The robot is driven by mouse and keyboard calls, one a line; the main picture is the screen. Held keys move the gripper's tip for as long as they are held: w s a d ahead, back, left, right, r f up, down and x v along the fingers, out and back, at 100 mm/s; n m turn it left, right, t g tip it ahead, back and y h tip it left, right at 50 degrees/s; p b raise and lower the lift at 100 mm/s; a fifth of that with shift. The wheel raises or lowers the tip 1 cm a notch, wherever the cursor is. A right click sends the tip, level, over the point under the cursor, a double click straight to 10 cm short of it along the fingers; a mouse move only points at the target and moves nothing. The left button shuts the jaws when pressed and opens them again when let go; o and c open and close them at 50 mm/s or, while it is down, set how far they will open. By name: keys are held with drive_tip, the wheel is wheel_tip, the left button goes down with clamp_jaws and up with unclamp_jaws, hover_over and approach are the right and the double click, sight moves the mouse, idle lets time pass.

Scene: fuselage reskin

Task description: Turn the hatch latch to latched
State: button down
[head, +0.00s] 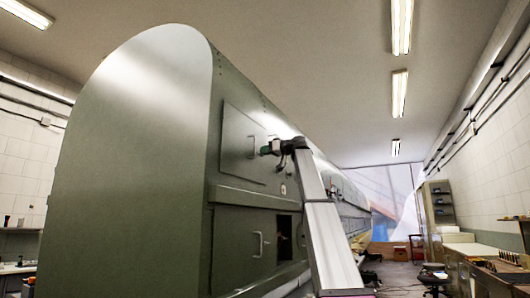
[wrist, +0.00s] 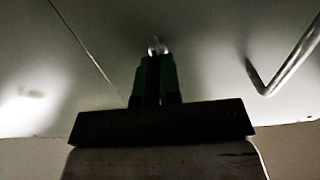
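The hatch (head: 238,133) is a flat grey-green panel on the side of the fuselage, and it looks closed. The hatch latch (wrist: 157,44) is a small shiny metal piece at the tips of my green fingers in the wrist view. My gripper (wrist: 157,58) points at the panel with its fingers close together around the latch. In the head view my gripper (head: 266,150) is at the hatch's right side and hides the latch. The latch's turned position cannot be made out.
A bent metal handle (wrist: 290,62) stands out from the hatch, right of my fingers in the wrist view. A lower panel with a handle (head: 258,245) sits below, beside a dark opening (head: 284,234). A workbench (head: 488,272) and a stool (head: 433,275) stand at the right.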

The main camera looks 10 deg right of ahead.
drive_tip(key=shift+m, duration=0.3)
drive_tip(key=shift+w+d+f+m, duration=0.1)
drive_tip(key=shift+w+f+m, duration=0.1)
drive_tip(key=shift+m, duration=2.65)
drive_tip(key=shift+w+d+f+m, duration=0.1)
drive_tip(key=shift+d+f+m, duration=0.1)
drive_tip(key=shift+m, duration=2.7)
drive_tip(key=shift+w+d+f+m, duration=0.1)
drive_tip(key=shift+w+f+m, duration=0.1)
drive_tip(key=shift+m, duration=2.65)
drive_tip(key=c, duration=1.3)
unclamp_jaws()
drive_tip(key=shift+s, duration=0.1)
